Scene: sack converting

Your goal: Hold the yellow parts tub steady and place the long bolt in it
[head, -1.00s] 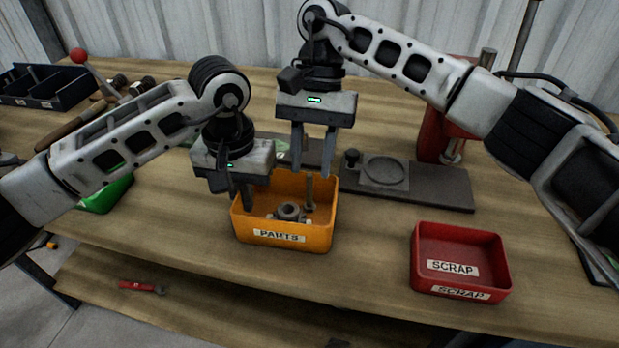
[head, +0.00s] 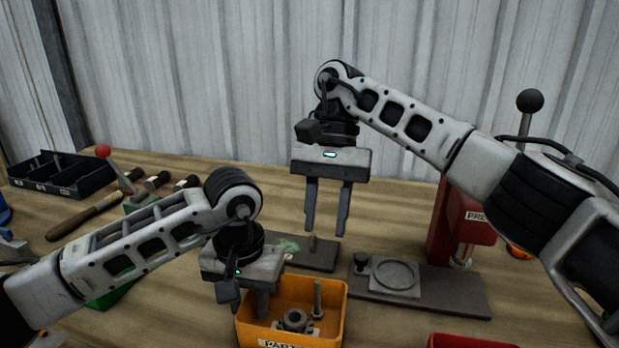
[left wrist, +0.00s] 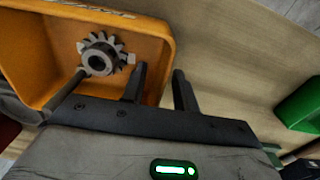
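The yellow parts tub (head: 340,322) stands near the bench front, its lower part cut off by the frame. The long bolt (head: 318,298) stands roughly upright inside it, leaning slightly, beside a gear (head: 296,320). The left wrist view also shows the tub (left wrist: 150,30), the gear (left wrist: 100,57) and a grey rod that looks like the bolt (left wrist: 66,90). My left gripper (head: 247,305) is open at the tub's left wall, one finger inside and one outside, with a visible gap; firm contact is unclear. My right gripper (head: 326,228) is open and empty above the tub's back side.
A fixture plate (head: 430,287) and red press (head: 460,225) are to the right. The red scrap bin (head: 470,342) shows at the bottom edge. A green bin (left wrist: 300,103) is left of the tub.

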